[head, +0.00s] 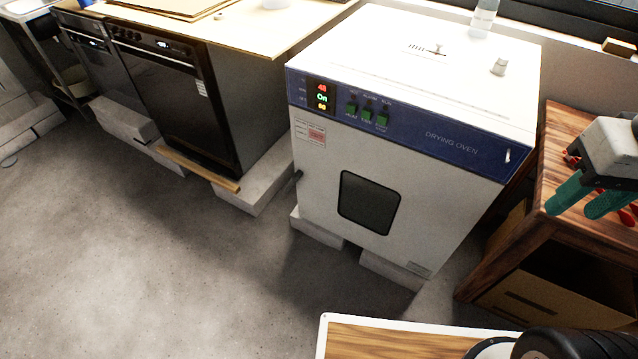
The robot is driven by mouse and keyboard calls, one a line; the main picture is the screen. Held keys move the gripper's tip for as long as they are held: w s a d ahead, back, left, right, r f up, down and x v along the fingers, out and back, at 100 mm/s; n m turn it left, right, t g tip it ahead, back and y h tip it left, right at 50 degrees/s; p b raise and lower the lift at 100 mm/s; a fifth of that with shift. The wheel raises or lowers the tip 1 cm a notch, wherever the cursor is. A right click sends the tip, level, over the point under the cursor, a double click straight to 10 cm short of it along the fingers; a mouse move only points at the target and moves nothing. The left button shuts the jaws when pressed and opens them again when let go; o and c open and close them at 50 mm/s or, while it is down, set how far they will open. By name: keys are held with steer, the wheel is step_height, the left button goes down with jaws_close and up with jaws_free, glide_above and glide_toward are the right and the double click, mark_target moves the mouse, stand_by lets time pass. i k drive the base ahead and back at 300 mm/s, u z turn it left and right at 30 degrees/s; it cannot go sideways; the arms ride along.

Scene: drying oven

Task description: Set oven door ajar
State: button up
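The white drying oven (430,120) stands on pale blocks in the middle of the head view. Its front door (325,160) looks shut and has a dark window (369,203). A small dark handle (298,177) shows at the door's left edge. My gripper (581,210) is at the far right, in front of the wooden cabinet and well apart from the oven door. Its two teal fingers point down and left with a gap between them, and nothing shows in it. Part of the gripper is cut off by the picture's edge.
A wooden cabinet (560,226) stands right of the oven, with red items (628,216) partly hidden by my gripper. A black appliance (168,95) stands left under a counter (240,28). A bottle (484,18) is at the oven top's back.

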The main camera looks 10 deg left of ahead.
mark_target(409, 207)
steer(key=z, duration=0.3)
steer(key=i, duration=0.7)
steer(key=u, duration=1.95)
steer(key=i, duration=0.5)
steer(key=z, duration=0.05)
